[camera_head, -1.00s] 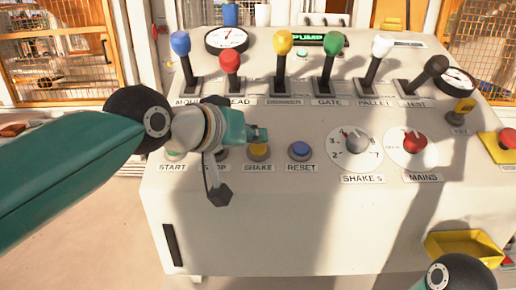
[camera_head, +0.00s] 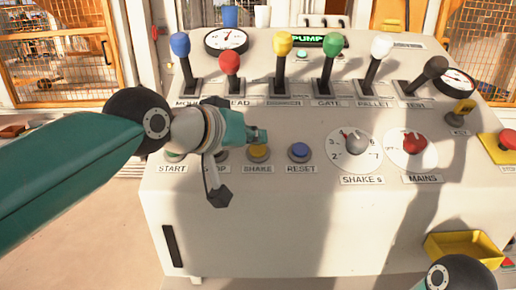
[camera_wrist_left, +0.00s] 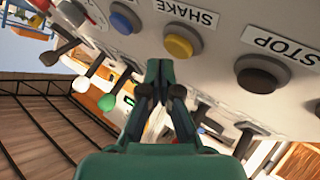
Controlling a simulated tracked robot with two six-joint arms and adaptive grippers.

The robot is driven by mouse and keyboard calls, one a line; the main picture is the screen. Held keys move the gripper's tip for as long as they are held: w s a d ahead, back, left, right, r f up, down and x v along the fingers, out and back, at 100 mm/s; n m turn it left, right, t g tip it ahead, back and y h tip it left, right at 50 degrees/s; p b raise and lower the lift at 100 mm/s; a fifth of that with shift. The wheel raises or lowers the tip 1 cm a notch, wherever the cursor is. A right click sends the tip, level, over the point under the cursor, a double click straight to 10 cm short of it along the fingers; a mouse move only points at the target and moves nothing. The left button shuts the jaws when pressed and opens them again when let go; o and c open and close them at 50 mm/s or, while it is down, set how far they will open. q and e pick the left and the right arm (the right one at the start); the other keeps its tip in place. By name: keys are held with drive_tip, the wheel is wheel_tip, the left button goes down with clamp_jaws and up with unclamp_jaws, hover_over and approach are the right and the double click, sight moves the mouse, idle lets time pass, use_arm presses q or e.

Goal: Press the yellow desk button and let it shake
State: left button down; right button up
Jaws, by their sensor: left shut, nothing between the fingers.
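The yellow SHAKE button (camera_head: 259,153) sits in the front button row of the pale desk, between the STOP and RESET buttons. In the left wrist view the yellow button (camera_wrist_left: 178,46) shows above the fingertips, apart from them in the picture. My left gripper (camera_head: 260,136) is shut and empty, just above and behind the button in the head view. Its shut fingers (camera_wrist_left: 160,68) also show in the wrist view. I cannot tell the exact gap to the button. My right gripper is not in view.
The blue RESET button (camera_head: 300,151) is to the right of SHAKE. The dark STOP button (camera_wrist_left: 262,73) is beside it, partly hidden in the head view. Levers with coloured knobs, such as the yellow one (camera_head: 283,43), stand behind. A SHAKE s dial (camera_head: 355,150) is further right.

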use_arm(q)
drive_tip(key=shift+f, duration=0.15)
drive_tip(key=shift+w+f, duration=0.2)
drive_tip(key=shift+w+f+b, duration=0.15)
drive_tip(key=shift+f+b, duration=0.35)
idle(0.7)
drive_tip(key=shift+r, duration=0.15)
idle(0.3)
drive_tip(key=shift+s+r+p, duration=0.35)
drive_tip(key=shift+r+p, duration=0.25)
drive_tip(key=shift+r, duration=0.1)
drive_tip(key=r+p, duration=0.1)
drive_tip(key=s+r+p, duration=0.1)
drive_tip(key=r, duration=0.1)
drive_tip(key=s+r+p, duration=0.1)
drive_tip(key=shift+r, duration=0.3)
idle(0.4)
